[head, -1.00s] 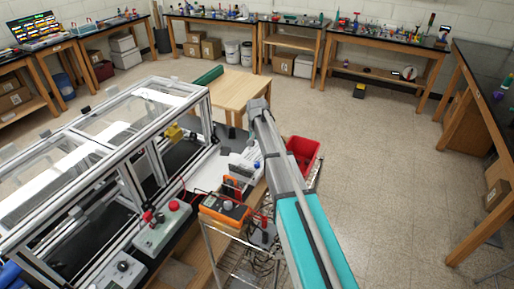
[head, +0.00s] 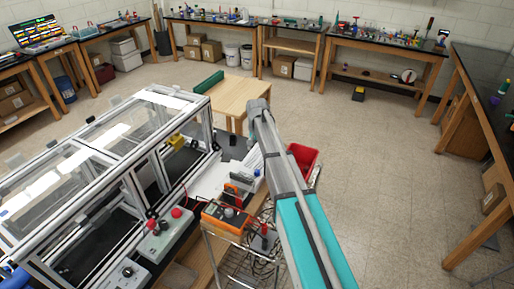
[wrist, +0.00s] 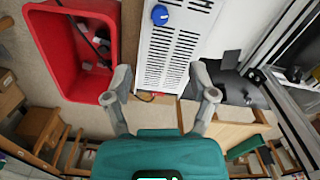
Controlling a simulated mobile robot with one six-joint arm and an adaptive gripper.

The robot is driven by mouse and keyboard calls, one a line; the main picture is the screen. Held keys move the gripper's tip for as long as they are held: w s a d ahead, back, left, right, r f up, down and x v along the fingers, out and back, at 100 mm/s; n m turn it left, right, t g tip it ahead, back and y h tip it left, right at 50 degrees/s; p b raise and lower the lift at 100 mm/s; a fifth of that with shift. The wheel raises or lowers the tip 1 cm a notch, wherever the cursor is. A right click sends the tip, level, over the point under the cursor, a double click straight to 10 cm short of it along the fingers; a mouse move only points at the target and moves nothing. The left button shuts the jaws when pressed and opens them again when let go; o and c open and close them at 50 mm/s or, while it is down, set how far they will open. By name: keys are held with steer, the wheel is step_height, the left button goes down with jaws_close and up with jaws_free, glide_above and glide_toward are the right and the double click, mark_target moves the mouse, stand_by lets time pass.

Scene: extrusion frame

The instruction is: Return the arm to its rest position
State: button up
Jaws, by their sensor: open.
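My arm (head: 289,200), grey with a teal section, reaches up from the bottom right of the head view to an elbow near the wooden table. My gripper is hidden behind the arm links there. In the wrist view my gripper (wrist: 161,98) is open, its two grey fingers wide apart with nothing held between them. A white slotted panel with a blue knob (wrist: 160,15) shows beyond the fingers. The red bin (wrist: 90,75) is left of the fingers; it also shows right of my arm in the head view (head: 303,157).
The extrusion frame (head: 150,97) with clear panels stands at left. An orange meter (head: 222,217), a control box with a red button (head: 176,213) and cables crowd its near side. A wooden table (head: 235,93) stands behind.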

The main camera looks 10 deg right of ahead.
stand_by(0.3)
steer(key=s+f+n+b, duration=0.1)
steer(key=s+f+b, duration=0.3)
steer(key=s, duration=0.5)
steer(key=s+d+f+n+b, duration=0.1)
steer(key=s+f+b, duration=0.3)
steer(key=s, duration=0.6)
steer(key=s+d+f+n+b, duration=0.1)
steer(key=s+f+n+b, duration=0.1)
steer(key=s, duration=0.8)
steer(key=shift+f+b, duration=0.9)
steer(key=shift+b, duration=0.05)
steer(key=shift+a, duration=0.1)
stand_by(0.4)
